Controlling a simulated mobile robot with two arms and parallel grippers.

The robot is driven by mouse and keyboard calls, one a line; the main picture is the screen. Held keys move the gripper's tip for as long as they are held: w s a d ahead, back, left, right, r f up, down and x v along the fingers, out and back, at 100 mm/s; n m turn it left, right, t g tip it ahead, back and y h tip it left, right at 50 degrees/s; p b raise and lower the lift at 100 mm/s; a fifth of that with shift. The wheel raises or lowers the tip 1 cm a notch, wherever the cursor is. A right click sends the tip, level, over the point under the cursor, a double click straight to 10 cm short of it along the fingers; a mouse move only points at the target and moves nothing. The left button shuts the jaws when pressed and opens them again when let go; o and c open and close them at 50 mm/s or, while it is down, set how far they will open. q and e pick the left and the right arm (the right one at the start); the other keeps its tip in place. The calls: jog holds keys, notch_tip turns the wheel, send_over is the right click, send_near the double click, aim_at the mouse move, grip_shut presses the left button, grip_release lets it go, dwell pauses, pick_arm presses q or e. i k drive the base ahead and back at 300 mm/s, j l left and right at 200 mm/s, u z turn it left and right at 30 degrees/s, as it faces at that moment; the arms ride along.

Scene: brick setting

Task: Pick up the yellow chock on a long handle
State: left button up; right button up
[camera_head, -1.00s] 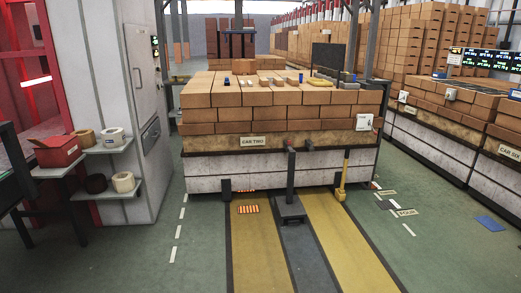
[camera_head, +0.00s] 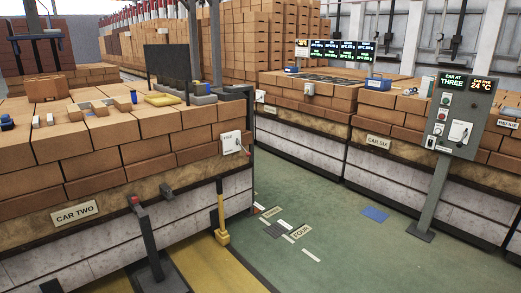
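The yellow chock (camera_head: 222,237) stands on the floor at the front right corner of the brick car marked CAR TWO. Its long yellow handle (camera_head: 220,205) rises upright from it, close to the car's side. Neither of my grippers shows in the head view, so their state is hidden.
CAR TWO (camera_head: 75,214), stacked with bricks, fills the left. A dark post with a red top (camera_head: 147,232) stands in front of it. CAR SIX (camera_head: 378,142) and a control post (camera_head: 435,185) stand at the right. Green floor (camera_head: 330,235) between is mostly clear, with a blue mat (camera_head: 375,214).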

aim_at(220, 234)
jog(key=i+z, duration=0.3)
jog(key=i, duration=1.3)
jog(key=i+u, duration=0.4)
jog(key=i+l+u, duration=0.2)
jog(key=u, duration=0.15)
jog(key=i+l+u, duration=0.2)
jog(key=u, duration=0.2)
jog(key=i+l+u, duration=0.35)
